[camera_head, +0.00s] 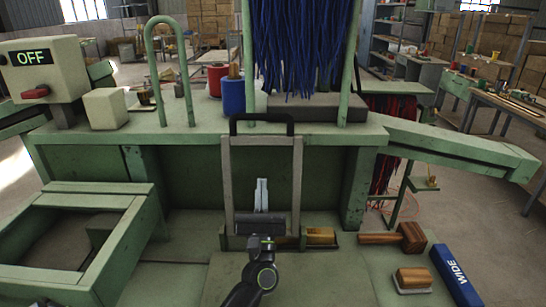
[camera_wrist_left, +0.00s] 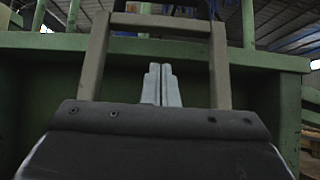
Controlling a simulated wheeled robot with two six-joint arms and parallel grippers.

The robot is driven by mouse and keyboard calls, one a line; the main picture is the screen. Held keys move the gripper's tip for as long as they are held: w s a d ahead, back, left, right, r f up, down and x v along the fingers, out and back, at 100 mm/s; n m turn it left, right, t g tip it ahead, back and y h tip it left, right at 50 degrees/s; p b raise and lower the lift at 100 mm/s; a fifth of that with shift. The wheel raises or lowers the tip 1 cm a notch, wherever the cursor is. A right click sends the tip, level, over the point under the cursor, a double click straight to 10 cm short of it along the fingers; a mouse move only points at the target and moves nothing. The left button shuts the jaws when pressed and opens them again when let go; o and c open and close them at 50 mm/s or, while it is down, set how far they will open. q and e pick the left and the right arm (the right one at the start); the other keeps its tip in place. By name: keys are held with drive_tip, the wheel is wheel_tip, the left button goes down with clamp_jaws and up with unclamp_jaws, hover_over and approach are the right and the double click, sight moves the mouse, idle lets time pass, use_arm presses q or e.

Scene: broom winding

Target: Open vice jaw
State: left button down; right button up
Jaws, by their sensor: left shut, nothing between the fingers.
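A tall grey U-shaped frame with a black handle bar (camera_head: 262,117) stands at the front of the green bench. It looks like the vice lever, but I cannot tell for certain; its bar also shows in the left wrist view (camera_wrist_left: 160,24). My left gripper (camera_head: 261,182) is in front of the frame's opening, between its two uprights and below the bar. Its pale fingers (camera_wrist_left: 161,72) are together, pointing up and away, with nothing between them. They seem apart from the frame. The jaw itself cannot be made out. My right gripper is not in view.
A control box reading OFF (camera_head: 40,68) with a red lever is at the left. Blue bristles (camera_head: 305,45) hang above the bench. A wooden mallet (camera_head: 400,238), a brush (camera_head: 412,279) and a blue WIDE box (camera_head: 456,275) lie at the front right. A green open frame (camera_head: 120,250) is at front left.

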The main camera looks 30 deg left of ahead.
sight(263, 144)
use_arm(q)
drive_tip(key=p+x, duration=0.5)
drive_tip(key=x, duration=0.4)
drive_tip(key=shift+w+r+p, duration=0.2)
drive_tip(key=shift+r+p, duration=0.1)
drive_tip(key=shift+r, duration=0.1)
drive_tip(key=b, duration=0.2)
drive_tip(key=s+d+b, duration=0.1)
drive_tip(key=shift+s+r+t+y+b, duration=0.2)
drive_tip(key=shift+s+t+y+b, duration=0.1)
drive_tip(key=shift+t+b, duration=0.1)
drive_tip(key=shift+f, duration=0.1)
